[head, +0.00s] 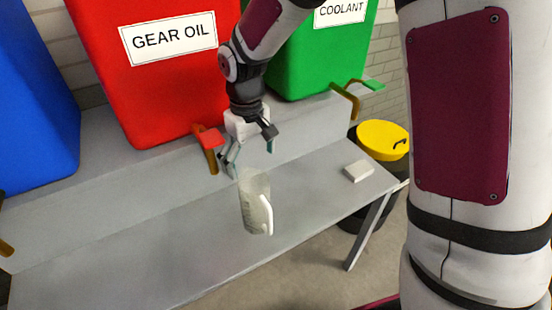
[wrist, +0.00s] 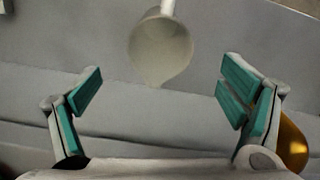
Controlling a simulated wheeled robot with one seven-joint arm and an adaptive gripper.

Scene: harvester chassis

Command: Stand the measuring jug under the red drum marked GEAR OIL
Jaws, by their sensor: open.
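The measuring jug (head: 256,203) is pale and translucent with a white handle. It stands on the grey bench below the red drum (head: 150,80) marked GEAR OIL, a little right of and in front of the drum's brass tap with a red handle (head: 208,139). My gripper (head: 247,158) is above and behind the jug, open and empty, apart from it. In the wrist view the jug (wrist: 160,50) shows from above, its spout toward my gripper and its handle away, beyond the open fingers (wrist: 160,92).
A green drum (head: 318,50) marked COOLANT and a blue drum (head: 35,100) flank the red one on the raised shelf. A small white block (head: 358,171) lies at the bench's right end. A yellow-lidded bin (head: 382,140) stands beyond. The bench's left part is clear.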

